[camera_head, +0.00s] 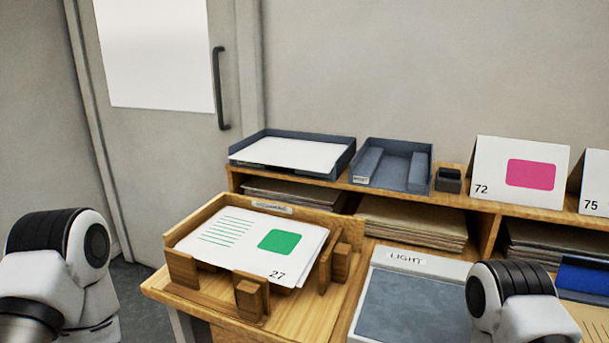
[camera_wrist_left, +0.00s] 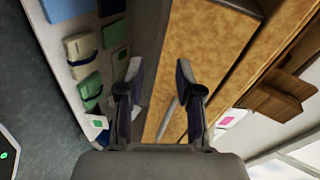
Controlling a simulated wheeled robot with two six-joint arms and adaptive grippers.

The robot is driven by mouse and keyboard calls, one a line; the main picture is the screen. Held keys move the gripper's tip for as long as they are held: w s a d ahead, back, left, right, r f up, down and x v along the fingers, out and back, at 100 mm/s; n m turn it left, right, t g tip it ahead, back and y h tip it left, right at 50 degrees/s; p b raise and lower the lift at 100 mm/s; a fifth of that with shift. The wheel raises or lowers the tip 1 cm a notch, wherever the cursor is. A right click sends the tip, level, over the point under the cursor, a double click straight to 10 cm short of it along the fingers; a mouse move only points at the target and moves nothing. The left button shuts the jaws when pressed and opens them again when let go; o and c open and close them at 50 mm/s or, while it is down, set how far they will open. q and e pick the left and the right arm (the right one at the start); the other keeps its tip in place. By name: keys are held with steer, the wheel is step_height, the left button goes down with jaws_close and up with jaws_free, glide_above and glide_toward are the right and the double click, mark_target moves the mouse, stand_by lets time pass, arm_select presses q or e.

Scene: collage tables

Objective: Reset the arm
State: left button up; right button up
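My left gripper (camera_wrist_left: 160,70) shows in the left wrist view. Its two dark fingers stand apart with nothing between them, so it is open and empty. In the head view only rounded white and black links of my two arms show, at the lower left and lower right. Neither gripper is visible in that view, and my right gripper is in no frame. Behind the left fingers, the wrist view shows a tan wooden surface (camera_wrist_left: 200,45) and a shelf of folded or boxed items (camera_wrist_left: 84,60) at the left.
A wooden tray (camera_head: 183,268) holds card 27 (camera_head: 245,241) on the table. A grey LIGHT panel (camera_head: 410,308) lies to its right. A raised shelf bears a paper tray (camera_head: 345,160), an empty grey tray (camera_head: 405,170) and card 72 (camera_head: 495,165). A door (camera_head: 165,140) stands behind.

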arm_select(q)
steer(key=s+a+f+n+g+y, duration=0.25)
steer(key=s+f+n+g, duration=0.3)
steer(key=s+f, duration=0.55)
steer(key=s+a+f+n+g+y, duration=0.1)
steer(key=s+a+f+n+g, duration=0.15)
steer(key=s+n, duration=0.45)
steer(key=s+a+f+n+g+y, duration=0.1)
steer(key=s+f+n+g+y, duration=0.2)
steer(key=n, duration=0.6)
step_height(320, 180, up, 16)
steer(key=s+h+p, duration=0.1)
steer(key=p, duration=1.4)
steer(key=shift+s+g+p, duration=0.15)
steer(key=shift+g+p, duration=0.2)
steer(key=shift+g, duration=0.05)
steer(key=shift+f, duration=0.15)
